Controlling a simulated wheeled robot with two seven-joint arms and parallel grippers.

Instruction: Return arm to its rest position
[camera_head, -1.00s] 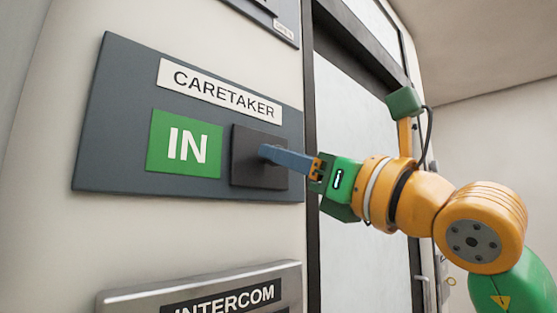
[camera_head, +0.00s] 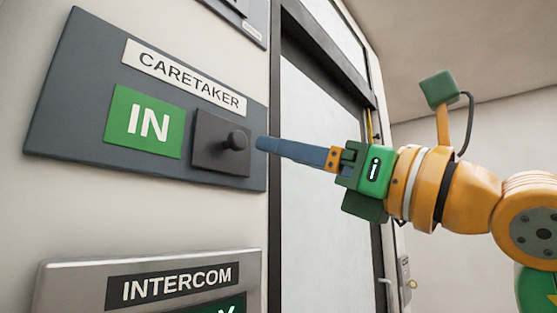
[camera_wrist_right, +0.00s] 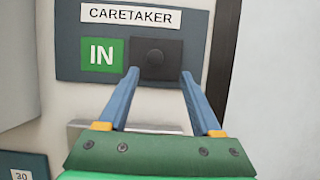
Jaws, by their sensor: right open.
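My right gripper (camera_head: 262,144) is in front of the caretaker panel (camera_head: 70,90), to the right of its dark knob (camera_head: 236,140). It is apart from the knob and empty. In the right wrist view the two blue fingers of the gripper (camera_wrist_right: 160,75) are spread open, with the knob (camera_wrist_right: 154,58) beyond and between their tips. The knob sits on a dark square plate (camera_head: 207,153). Left of the plate a green sign (camera_head: 145,121) reads IN. My left gripper is in neither view.
A metal intercom panel (camera_head: 75,280) is on the wall below. A dark-framed door (camera_head: 325,130) stands right of the caretaker panel, behind my right gripper. In the right wrist view a plate marked 30 (camera_wrist_right: 22,168) is at lower left.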

